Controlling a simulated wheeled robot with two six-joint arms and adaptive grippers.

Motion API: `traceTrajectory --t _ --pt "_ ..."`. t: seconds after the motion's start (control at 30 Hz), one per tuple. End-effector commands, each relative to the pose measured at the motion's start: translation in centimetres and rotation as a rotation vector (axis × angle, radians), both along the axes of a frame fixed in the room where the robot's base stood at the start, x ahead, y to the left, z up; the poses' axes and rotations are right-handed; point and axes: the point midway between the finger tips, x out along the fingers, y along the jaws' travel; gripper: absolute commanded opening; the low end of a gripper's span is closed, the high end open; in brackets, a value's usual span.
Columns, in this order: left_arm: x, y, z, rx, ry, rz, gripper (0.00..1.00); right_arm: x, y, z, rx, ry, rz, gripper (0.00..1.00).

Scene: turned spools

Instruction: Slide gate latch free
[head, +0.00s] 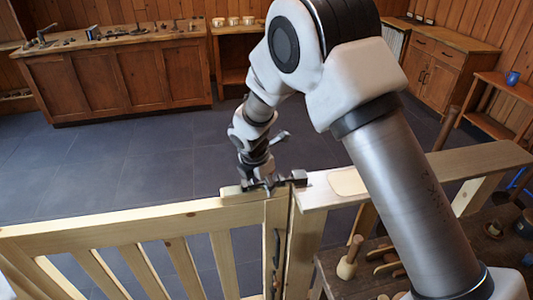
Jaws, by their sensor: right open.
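A wooden slatted gate (120,224) spans the lower left, its right end meeting a post under a pale wooden top (460,160). The latch (298,178), a small dark metal piece, sits at the top where gate and post meet. A short wooden block (232,192) lies along the gate's top rail beside it. My right gripper (262,186) points down at the latch, just left of its dark end. Its fingers are open, small and dark in the picture; whether they touch the latch I cannot tell. My left gripper is not in view.
A bench (345,272) with a wooden mallet (350,256) and other tools stands at the lower right. A long wooden cabinet (120,82) with tools on top stands at the back left. The dark tiled floor beyond the gate is clear.

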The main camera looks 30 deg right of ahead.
Motion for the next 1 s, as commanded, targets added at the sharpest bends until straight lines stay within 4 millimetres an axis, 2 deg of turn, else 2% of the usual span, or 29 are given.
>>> traceTrajectory --t 0.03,0.1,0.2,0.27,0.6,0.7,0.9,0.93,1.0 --pt "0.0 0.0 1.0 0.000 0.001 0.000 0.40 1.3 -0.4 3.9 -0.053 0.000 0.080 0.52" --pt "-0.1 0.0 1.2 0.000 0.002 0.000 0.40 2.2 -0.9 6.9 -0.110 0.013 0.163 0.52" --pt "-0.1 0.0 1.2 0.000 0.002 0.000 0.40 2.6 -1.4 8.3 -0.147 0.031 0.213 0.52" --pt "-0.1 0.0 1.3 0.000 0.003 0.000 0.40 2.7 -1.6 7.8 -0.152 0.034 0.220 0.52" --pt "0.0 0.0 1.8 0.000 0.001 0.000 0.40 3.8 -3.6 2.1 -0.147 0.034 0.217 0.52" --pt "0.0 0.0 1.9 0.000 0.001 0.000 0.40 3.9 -3.8 1.4 -0.148 0.034 0.217 0.52" --pt "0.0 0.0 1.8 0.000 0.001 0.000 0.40 3.9 -3.8 1.2 -0.147 0.032 0.216 0.52" --pt "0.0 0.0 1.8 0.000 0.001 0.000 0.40 3.9 -3.8 1.2 -0.147 0.032 0.216 0.48" --pt "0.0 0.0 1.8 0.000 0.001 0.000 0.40 3.9 -3.8 1.2 -0.147 0.032 0.216 0.23"
